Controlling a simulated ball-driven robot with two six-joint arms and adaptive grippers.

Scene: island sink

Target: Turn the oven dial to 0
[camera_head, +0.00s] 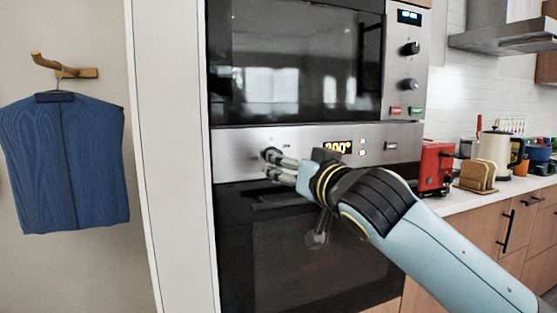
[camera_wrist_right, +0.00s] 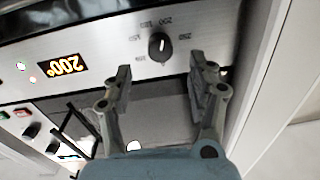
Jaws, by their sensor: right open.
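The oven dial is a dark round knob (camera_wrist_right: 160,46) on the steel control panel, with printed numbers around it and a pale pointer mark. In the head view its place is at the right gripper's fingertips, and it is partly hidden there. My right gripper (camera_wrist_right: 162,72) is open, with its two fingers spread either side of the dial's line, and the dial shows just beyond the fingertips. No contact is visible. In the head view the right gripper (camera_head: 272,164) reaches in from the right. The oven display (camera_wrist_right: 63,68) reads 200°. My left gripper is not in view.
An upper oven (camera_head: 300,65) with two knobs stands above the panel. The oven handle (camera_head: 270,201) runs just below the gripper. A red toaster (camera_head: 434,166) and a kettle (camera_head: 495,150) stand on the counter at right. A blue garment (camera_head: 65,165) hangs at left.

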